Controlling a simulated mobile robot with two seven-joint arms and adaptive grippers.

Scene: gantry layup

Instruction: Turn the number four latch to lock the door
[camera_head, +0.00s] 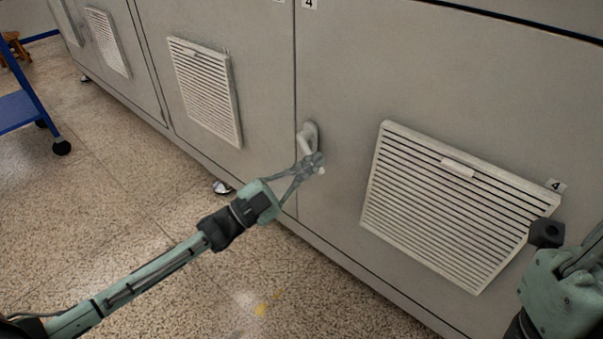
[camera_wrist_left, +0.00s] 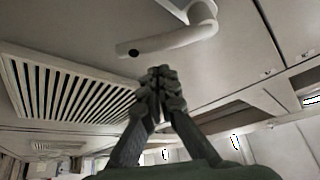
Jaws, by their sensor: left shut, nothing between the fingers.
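The number four latch (camera_head: 309,134) is a pale lever handle on the grey cabinet door, beside the vertical seam. In the head view it points downward, and its lower end is partly hidden by my left gripper (camera_head: 312,165). In the left wrist view the latch (camera_wrist_left: 175,40) is a bent bar with a dark round spot near its end. There, my left gripper (camera_wrist_left: 161,84) is shut and empty, its fingertips just below the bar in the picture; I cannot tell whether they touch it. My right gripper (camera_head: 547,235) is partly visible at the lower right; its opening is unclear.
Another vent (camera_head: 205,92) is on the panel to the left. A blue cart (camera_head: 20,110) stands far left. The speckled floor is open in front.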

